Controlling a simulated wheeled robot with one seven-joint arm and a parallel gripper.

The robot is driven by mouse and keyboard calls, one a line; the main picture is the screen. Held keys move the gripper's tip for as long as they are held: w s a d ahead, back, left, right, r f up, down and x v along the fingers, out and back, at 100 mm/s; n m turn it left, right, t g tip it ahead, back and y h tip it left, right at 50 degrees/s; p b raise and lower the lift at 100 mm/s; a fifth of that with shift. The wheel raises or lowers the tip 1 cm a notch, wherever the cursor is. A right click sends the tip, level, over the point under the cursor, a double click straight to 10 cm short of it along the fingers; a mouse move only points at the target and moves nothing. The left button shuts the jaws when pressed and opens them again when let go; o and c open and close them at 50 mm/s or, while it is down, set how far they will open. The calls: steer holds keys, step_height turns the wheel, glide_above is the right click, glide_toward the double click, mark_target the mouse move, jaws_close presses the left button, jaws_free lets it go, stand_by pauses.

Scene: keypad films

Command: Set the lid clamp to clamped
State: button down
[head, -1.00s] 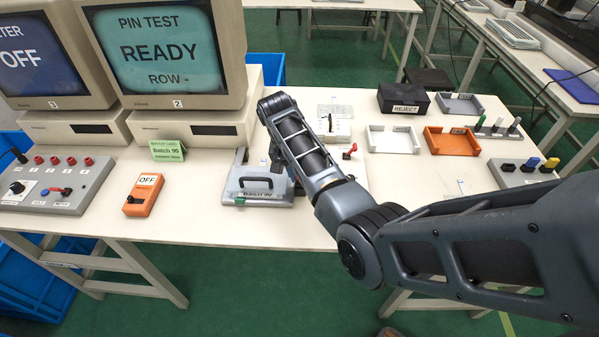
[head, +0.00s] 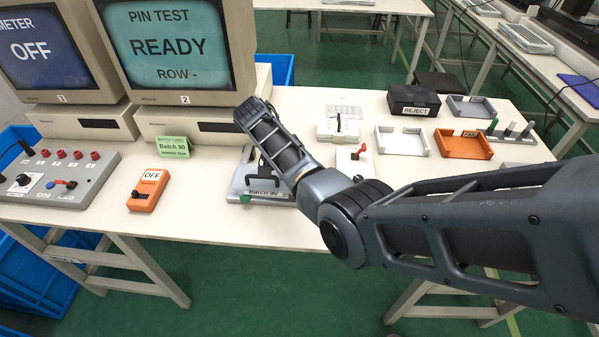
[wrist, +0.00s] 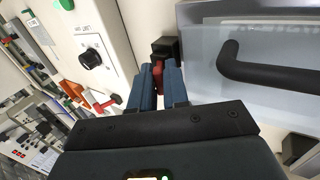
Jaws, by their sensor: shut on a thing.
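The lid fixture (head: 243,186) stands on the table in front of the right monitor, with a translucent lid, a black handle (head: 262,184) and a "Batch 90" label. In the wrist view its lid (wrist: 205,75) and black handle (wrist: 280,72) fill the right side. My gripper (wrist: 158,88) has its two blue fingers closed on a red clamp lever (wrist: 157,72). The lever joins a black block (wrist: 163,46) at the lid's edge. In the head view my arm hides the gripper and the lever.
An orange OFF box (head: 148,190) lies left of the fixture. White (head: 400,150) and orange (head: 463,153) trays stand to the right.

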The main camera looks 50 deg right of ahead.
steer(key=c, duration=1.2)
jaws_free()
